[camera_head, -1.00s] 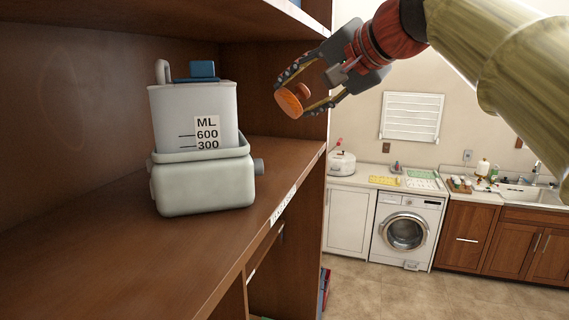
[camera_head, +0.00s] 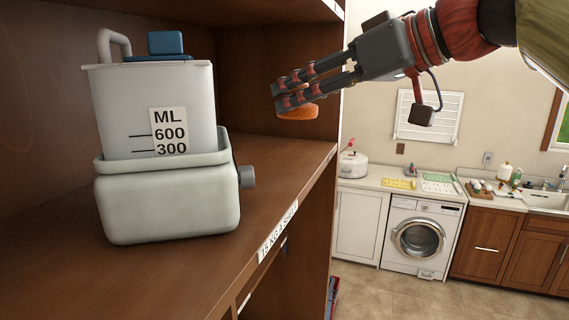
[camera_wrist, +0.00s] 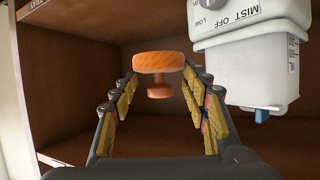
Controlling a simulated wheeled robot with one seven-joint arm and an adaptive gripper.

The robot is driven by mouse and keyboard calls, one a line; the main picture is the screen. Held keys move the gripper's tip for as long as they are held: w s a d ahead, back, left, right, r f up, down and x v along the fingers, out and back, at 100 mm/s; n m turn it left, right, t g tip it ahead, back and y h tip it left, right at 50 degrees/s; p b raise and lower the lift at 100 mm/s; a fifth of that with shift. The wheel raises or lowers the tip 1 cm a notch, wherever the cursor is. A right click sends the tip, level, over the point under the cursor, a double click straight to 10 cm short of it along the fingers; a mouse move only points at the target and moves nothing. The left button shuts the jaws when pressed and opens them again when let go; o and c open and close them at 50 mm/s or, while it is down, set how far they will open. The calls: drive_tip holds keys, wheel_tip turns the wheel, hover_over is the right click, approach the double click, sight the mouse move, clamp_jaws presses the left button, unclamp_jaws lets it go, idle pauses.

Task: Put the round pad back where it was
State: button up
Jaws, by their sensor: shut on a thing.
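The round pad is orange, a flat disc with a short knob. In the head view, the pad (camera_head: 300,113) shows at the tips of my gripper (camera_head: 284,95), partly hidden by the fingers. In the wrist view, the pad (camera_wrist: 158,62) is between the fingertips of my gripper (camera_wrist: 160,84), with its knob also visible. My gripper is shut on the pad and holds it in the air over the right part of the shelf, to the right of the humidifier and apart from it.
A pale humidifier (camera_head: 165,195) with a marked tank and blue cap stands on the wooden shelf (camera_head: 200,270); it appears upside down in the wrist view (camera_wrist: 250,75). Bare shelf lies to its right. A washing machine (camera_head: 418,238) and counter stand beyond.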

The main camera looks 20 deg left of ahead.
drive_tip(key=p, duration=0.2)
hover_over(288, 167)
drive_tip(key=s+d, duration=0.2)
drive_tip(key=s, duration=0.2)
wheel_tip(288, 167, down, 4)
drive_tip(key=f, duration=0.1)
drive_tip(key=w+f, duration=0.1)
drive_tip(key=w+a+f, duration=0.1)
drive_tip(key=shift+w+a+f, duration=0.1)
drive_tip(key=shift+w+f, duration=0.15)
drive_tip(key=shift+f, duration=0.1)
drive_tip(key=shift+w+a+f, duration=0.1)
drive_tip(key=shift+w+f, duration=0.2)
drive_tip(key=shift+f, duration=0.1)
drive_tip(key=f, duration=0.1)
drive_tip(key=w+f+p, duration=0.1)
drive_tip(key=f, duration=0.2)
drive_tip(key=shift+w+a+f, duration=0.15)
drive_tip(key=shift+w+a, duration=0.05)
drive_tip(key=shift+a, duration=0.15)
drive_tip(key=shift+s+d+f, duration=0.1)
drive_tip(key=shift+s+f, duration=0.05)
drive_tip(key=shift+s, duration=0.05)
drive_tip(key=shift+w+f, duration=0.15)
drive_tip(key=shift+f, duration=0.05)
drive_tip(key=o, duration=1.1)
